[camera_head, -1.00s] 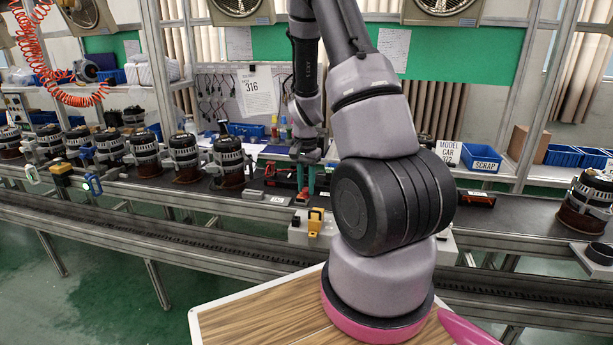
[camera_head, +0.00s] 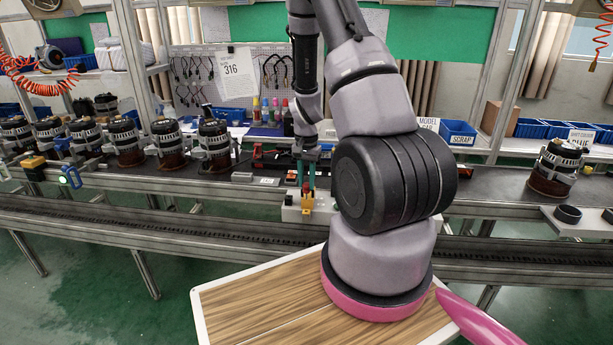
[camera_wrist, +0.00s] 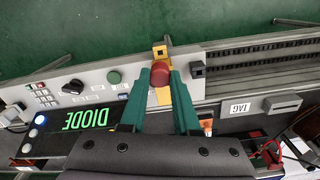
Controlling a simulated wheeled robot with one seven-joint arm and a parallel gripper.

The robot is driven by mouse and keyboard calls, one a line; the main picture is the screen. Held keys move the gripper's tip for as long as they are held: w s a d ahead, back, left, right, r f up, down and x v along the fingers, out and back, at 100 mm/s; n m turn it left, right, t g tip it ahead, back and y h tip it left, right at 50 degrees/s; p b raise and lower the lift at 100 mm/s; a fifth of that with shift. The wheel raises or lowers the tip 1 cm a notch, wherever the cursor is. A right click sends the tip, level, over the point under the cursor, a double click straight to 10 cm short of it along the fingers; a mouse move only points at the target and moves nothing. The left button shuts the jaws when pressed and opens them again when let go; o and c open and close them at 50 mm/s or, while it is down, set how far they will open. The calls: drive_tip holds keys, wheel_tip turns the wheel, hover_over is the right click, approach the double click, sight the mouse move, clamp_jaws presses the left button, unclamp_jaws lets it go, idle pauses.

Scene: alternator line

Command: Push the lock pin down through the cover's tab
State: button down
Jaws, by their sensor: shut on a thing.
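My gripper (camera_wrist: 159,80) has green fingers, shut on a red round-headed pin (camera_wrist: 160,73), which I take for the lock pin. In the wrist view the red head sits between the fingertips, in line with a yellow part (camera_wrist: 163,48), apparently the cover with its tab. In the head view my gripper (camera_head: 306,175) is above the yellow part (camera_head: 307,208) at the front of a pale control box (camera_head: 291,213). The pin's lower end and the tab's hole are hidden, so I cannot tell whether the pin is in the tab.
A grey block (camera_wrist: 283,103) stands beside a TAG label. Several alternators stand along the conveyor; one (camera_head: 556,168) is at the right.

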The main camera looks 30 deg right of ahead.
sight(306, 199)
drive_tip(key=shift+f, duration=1.75)
drive_tip(key=shift+f, duration=2.05)
drive_tip(key=c, duration=0.6)
unclamp_jaws()
drive_tip(key=shift+o, duration=0.2)
wheel_tip(306, 199, up, 11)
drive_tip(key=shift+f, duration=0.1)
